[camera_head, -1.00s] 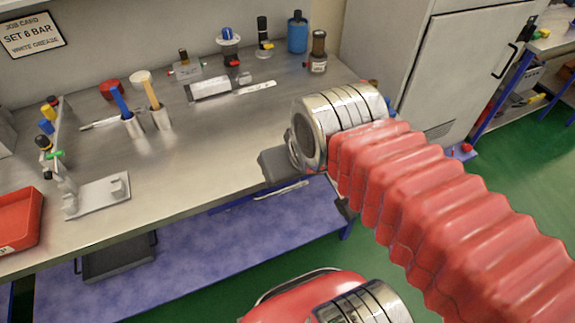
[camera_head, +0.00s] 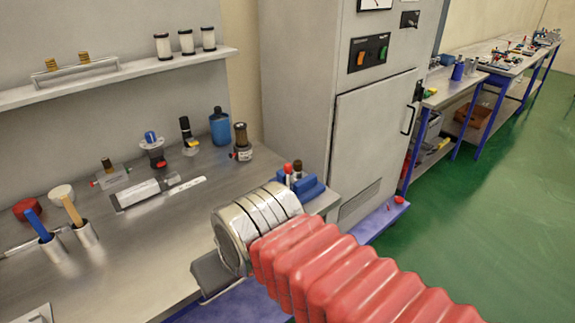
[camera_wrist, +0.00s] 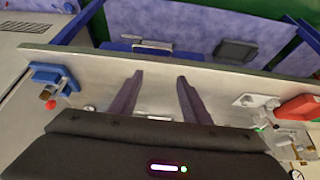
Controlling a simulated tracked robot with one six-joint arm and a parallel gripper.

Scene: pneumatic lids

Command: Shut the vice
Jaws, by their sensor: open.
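The blue vice (camera_head: 308,187) is at the right end of the steel bench, partly hidden behind my arm in the head view. A red knob (camera_head: 288,168) shows beside it. In the wrist view the vice (camera_wrist: 48,76) is at the left, with a red ball below it. I cannot tell how wide its jaws stand. My gripper (camera_wrist: 158,82) is open and empty over the bench, its two dark fingers apart. The vice is well to the left of the fingers in the wrist view. In the head view only a grey part of my gripper (camera_head: 218,275) shows at the bench's front edge.
A grey cabinet (camera_head: 370,130) stands behind the bench's right end. A red tray (camera_wrist: 297,108) is at right in the wrist view.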

